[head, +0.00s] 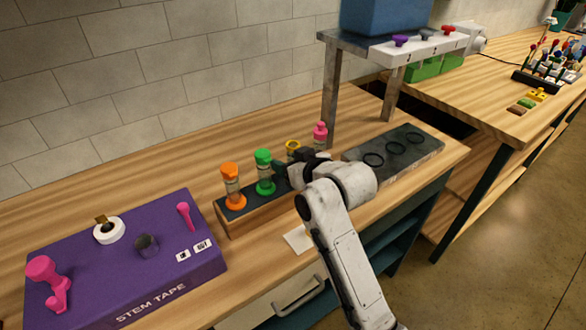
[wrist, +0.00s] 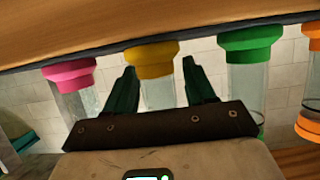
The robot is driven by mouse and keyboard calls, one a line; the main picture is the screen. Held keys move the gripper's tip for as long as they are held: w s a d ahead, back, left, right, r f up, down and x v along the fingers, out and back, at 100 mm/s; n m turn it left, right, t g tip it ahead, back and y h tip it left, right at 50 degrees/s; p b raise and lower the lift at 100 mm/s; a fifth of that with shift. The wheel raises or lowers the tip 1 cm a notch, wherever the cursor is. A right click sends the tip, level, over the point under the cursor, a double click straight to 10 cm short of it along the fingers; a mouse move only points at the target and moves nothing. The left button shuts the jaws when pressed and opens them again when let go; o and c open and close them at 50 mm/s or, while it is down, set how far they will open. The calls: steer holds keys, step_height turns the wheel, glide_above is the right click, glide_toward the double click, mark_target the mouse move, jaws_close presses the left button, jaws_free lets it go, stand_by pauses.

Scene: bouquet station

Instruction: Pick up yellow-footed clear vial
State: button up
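The yellow-footed clear vial stands in the rack, with its yellow end (head: 293,146) showing just behind my gripper and its lower part hidden in the head view. In the wrist view, which looks upside down, the yellow foot (wrist: 152,60) and clear body lie between my two dark fingers. My gripper (wrist: 160,85) is open around the vial, with a gap visible on each side. In the head view my gripper (head: 284,178) is at the rack's front, partly hidden by my own wrist.
A pink vial (head: 320,135) and a green vial (head: 264,172) stand close on either side; an orange vial (head: 231,187) is further left. The dark-topped wooden rack (head: 240,222) holds them. A grey tray with rings (head: 428,149) and metal stand (head: 332,95) are right; a purple box (head: 85,250) is left.

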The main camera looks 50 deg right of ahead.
jaws_close()
steer(key=shift+r, duration=0.1)
stand_by(0.4)
